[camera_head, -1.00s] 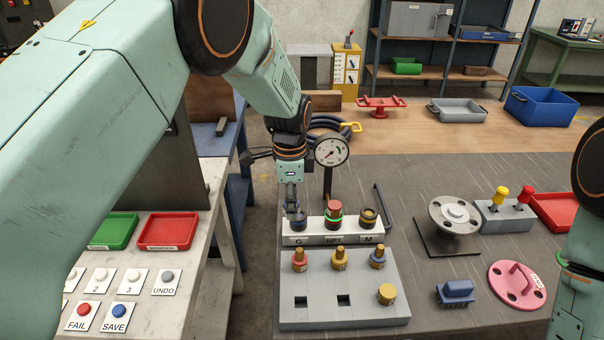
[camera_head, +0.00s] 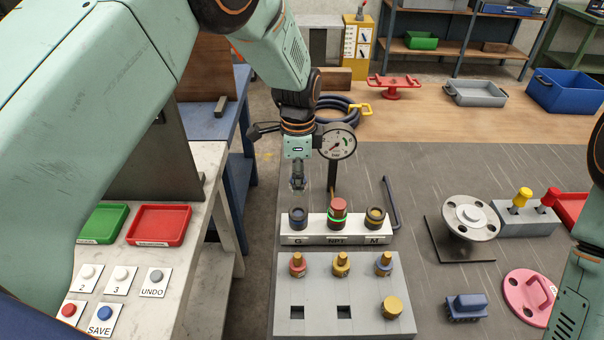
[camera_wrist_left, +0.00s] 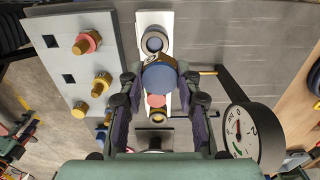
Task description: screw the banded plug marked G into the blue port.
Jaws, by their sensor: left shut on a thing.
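My left gripper (camera_head: 297,186) is above the ring at the G label (camera_head: 298,216), clear of it. In the left wrist view its fingers (camera_wrist_left: 158,100) are shut on a round blue-ended piece (camera_wrist_left: 158,78) with some gold at its edge; no marking on it is readable. Banded brass plugs stand on the grey block (camera_head: 320,290): a red-banded one (camera_head: 298,264), a plain gold-looking one (camera_head: 342,264) and a blue-banded one (camera_head: 384,264). No letters on them are readable. I cannot identify a blue port. My right gripper is out of view.
The white gauge block (camera_head: 318,238) carries rings labelled G, NPT and M; a red piece (camera_head: 338,206) with a green glow stands at NPT. A dial gauge (camera_head: 337,142) rises close behind. A gold knob (camera_head: 393,307) sits beside two empty square holes. A flange (camera_head: 470,216) stands right.

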